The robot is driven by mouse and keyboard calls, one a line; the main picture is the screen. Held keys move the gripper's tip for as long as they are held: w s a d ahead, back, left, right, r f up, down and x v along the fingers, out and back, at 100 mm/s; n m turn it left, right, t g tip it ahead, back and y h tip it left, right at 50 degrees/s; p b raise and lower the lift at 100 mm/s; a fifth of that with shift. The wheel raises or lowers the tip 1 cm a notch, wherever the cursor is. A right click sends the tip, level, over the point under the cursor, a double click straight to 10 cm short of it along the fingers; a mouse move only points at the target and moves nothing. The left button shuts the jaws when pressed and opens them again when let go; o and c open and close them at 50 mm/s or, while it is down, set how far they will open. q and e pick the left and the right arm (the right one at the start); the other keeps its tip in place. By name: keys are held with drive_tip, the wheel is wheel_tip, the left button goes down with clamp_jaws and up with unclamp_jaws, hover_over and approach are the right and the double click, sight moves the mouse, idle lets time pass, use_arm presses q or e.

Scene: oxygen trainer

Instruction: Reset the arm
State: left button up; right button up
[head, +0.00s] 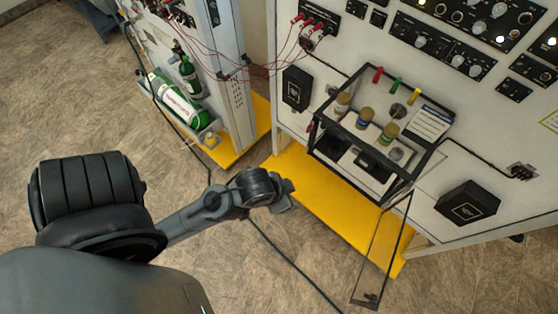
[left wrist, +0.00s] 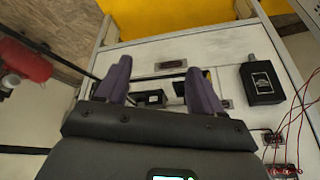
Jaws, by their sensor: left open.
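My left arm (head: 100,215) reaches in from the lower left in the head view. Its wrist end (head: 262,188) is over the floor, close to the yellow base in the picture, and its fingers are hard to make out there. In the left wrist view my left gripper (left wrist: 162,80) shows two purple fingers spread apart with nothing held between them. A white panel with small dark fittings lies behind the fingers; whether they touch it cannot be told. My right gripper is in neither view.
A clear-sided case (head: 345,130) with several coloured-top bottles is mounted on the white panel (head: 350,45), its door (head: 380,255) hanging down. A black box (left wrist: 262,80) is right of the fingers. Open floor (head: 240,275) lies in front.

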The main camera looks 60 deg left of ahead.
use_arm(q)
drive_tip(key=shift+g, duration=0.6)
drive_tip(key=s, duration=0.1)
drive_tip(key=s+d+f, duration=0.1)
drive_tip(key=s+f, duration=0.1)
drive_tip(key=shift+s+d, duration=0.15)
drive_tip(key=shift+d, duration=0.1)
